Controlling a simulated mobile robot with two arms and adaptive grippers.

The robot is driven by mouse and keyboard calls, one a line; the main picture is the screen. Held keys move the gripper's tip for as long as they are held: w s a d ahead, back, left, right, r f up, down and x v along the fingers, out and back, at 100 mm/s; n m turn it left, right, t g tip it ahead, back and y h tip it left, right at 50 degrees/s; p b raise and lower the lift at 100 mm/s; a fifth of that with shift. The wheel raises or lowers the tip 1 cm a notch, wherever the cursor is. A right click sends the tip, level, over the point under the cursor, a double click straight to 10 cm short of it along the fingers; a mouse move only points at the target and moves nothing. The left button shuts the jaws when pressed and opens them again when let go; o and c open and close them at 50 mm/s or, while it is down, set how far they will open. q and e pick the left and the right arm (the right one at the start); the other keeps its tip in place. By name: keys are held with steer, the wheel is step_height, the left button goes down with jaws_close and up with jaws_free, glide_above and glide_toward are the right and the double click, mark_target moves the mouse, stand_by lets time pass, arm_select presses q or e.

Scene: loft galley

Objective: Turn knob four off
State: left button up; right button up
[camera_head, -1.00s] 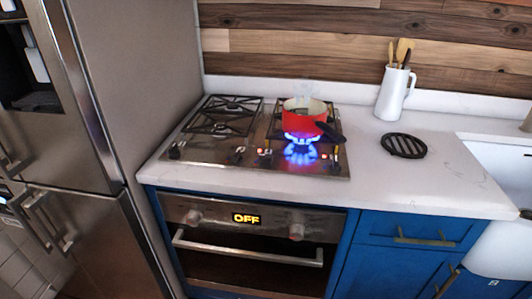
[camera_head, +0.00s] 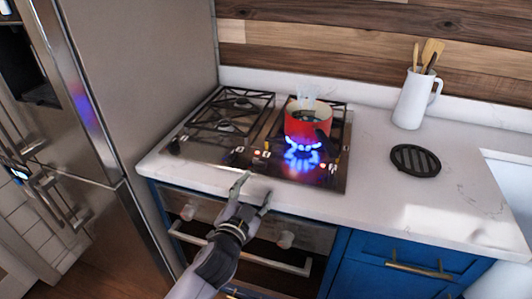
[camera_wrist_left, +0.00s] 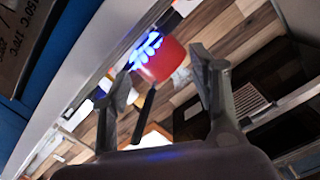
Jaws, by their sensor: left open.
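The steel cooktop (camera_head: 215,158) has a row of small knobs along its front edge; no numbers are readable on them. The rightmost knob (camera_head: 335,158) sits near the cooktop's front right corner, small and dark. My left gripper (camera_head: 253,190) is open and empty, in front of the counter edge, below and left of that knob. The left wrist view shows its two spread fingers (camera_wrist_left: 162,78), with the red pot (camera_wrist_left: 163,60) and blue flame beyond. My right gripper is not in view.
The oven (camera_head: 285,240) with its handle is below the counter, behind my left arm. A white pitcher of utensils (camera_head: 412,100) and a black round trivet (camera_head: 415,160) stand to the right. A steel fridge (camera_head: 140,70) borders the left. The front right counter is clear.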

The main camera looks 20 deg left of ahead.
arm_select(q)
steer(key=w+d+r+m+t+h, duration=0.1)
steer(key=d+r+m+h, duration=0.45)
steer(key=r, duration=0.25)
steer(key=w+d+r+m+t+h, duration=0.1)
steer(key=d+r+m+t+h, duration=0.1)
steer(key=d+r+m+h, duration=0.5)
steer(key=s+d+r+m+g+h, duration=0.2)
steer(key=d+r+m+g+h, duration=0.35)
steer(key=m+g, duration=0.35)
steer(key=m+g+y, duration=0.6)
steer(key=m+y, duration=0.3)
steer(key=y, duration=0.9)
glide_toward(260, 160)
steer(key=shift+g, duration=0.3)
steer(key=p+x, duration=0.1)
steer(key=x, duration=0.2)
steer(key=p+x, duration=0.1)
steer(key=x, duration=0.1)
steer(key=p+x, duration=0.2)
steer(key=x, duration=0.1)
steer(key=shift+w+f, duration=0.2)
steer(key=shift+w, duration=0.2)
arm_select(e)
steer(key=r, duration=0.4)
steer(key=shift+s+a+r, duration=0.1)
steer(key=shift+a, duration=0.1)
arm_select(q)
steer(key=shift+c, duration=0.6)
